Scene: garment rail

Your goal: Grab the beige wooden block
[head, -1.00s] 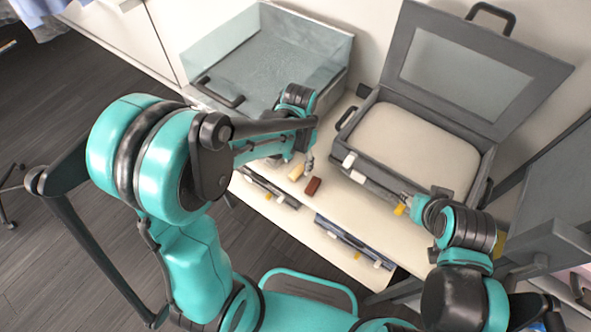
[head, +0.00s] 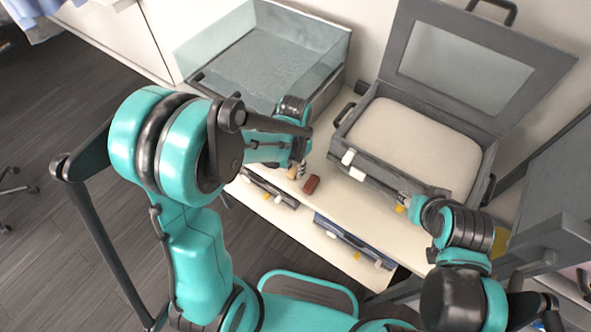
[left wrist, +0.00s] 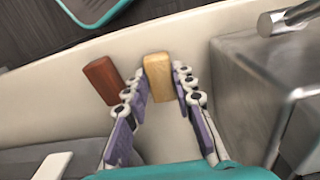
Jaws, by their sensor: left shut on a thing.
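The beige wooden block (head: 292,172) is on the light table, mostly hidden by my left gripper in the head view. In the left wrist view the block (left wrist: 157,78) sits between the fingertips of my left gripper (left wrist: 160,86), which is shut on its near end. In the head view my left gripper (head: 298,169) shows beside the red-brown block. My right arm reaches in from the right to the front of the open grey case; its gripper (head: 408,203) is too small and covered to read.
A red-brown block (head: 311,185) lies close beside the beige one. A clear-walled grey bin (head: 318,62) stands behind, and an open grey case (head: 372,97) with a pale cushion stands to the right. Fittings with white and yellow parts line the table's front.

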